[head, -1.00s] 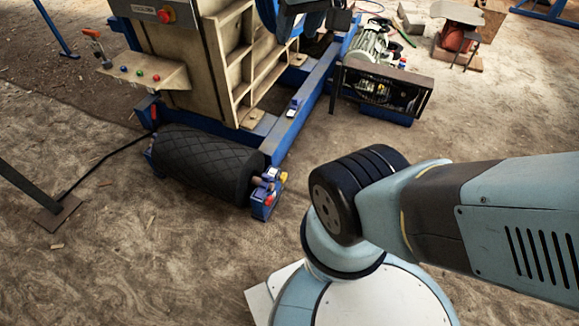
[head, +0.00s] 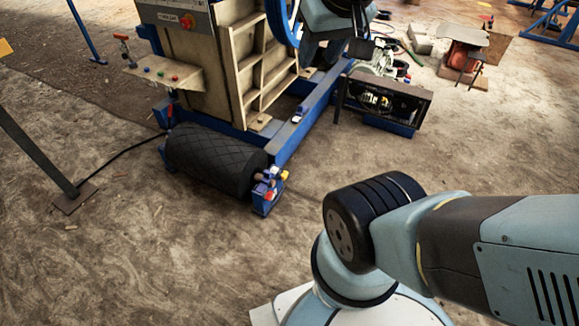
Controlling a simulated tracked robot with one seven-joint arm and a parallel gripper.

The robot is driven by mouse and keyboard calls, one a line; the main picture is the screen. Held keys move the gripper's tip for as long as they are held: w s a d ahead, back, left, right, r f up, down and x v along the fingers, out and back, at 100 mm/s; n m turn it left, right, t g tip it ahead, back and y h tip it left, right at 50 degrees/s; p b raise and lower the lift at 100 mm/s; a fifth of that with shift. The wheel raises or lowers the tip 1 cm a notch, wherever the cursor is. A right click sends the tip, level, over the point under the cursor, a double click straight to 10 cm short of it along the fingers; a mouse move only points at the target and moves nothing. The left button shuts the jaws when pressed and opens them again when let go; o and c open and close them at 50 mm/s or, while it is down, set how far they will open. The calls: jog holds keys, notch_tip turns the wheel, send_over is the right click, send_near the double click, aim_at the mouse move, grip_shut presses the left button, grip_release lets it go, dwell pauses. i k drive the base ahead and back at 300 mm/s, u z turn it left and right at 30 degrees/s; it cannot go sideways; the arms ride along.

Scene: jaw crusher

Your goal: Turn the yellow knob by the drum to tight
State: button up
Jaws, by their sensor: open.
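The black drum (head: 215,158) with a diamond-patterned surface lies low at the front of the blue frame, left of centre. At its right end is a blue bracket (head: 262,207). The small yellow knob (head: 284,175) sits on the right side of this bracket, with a red part (head: 269,195) just below and left. The knob's turn position is too small to read. My gripper (head: 362,47) shows as a small dark shape at the top, at the end of my arm. It is open, far from the knob and apart from it; its fingers are hard to make out.
The wooden-sided machine (head: 215,65) stands behind the drum, with a button shelf (head: 170,75) at its left. A blue rail (head: 310,115) runs back from the bracket. A motor guard (head: 385,100) stands at right. The ground right of the bracket is clear.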

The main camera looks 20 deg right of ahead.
aim_at(283, 175)
jog(key=u, duration=0.2)
jog(key=i, duration=0.9)
jog(key=z, duration=0.1)
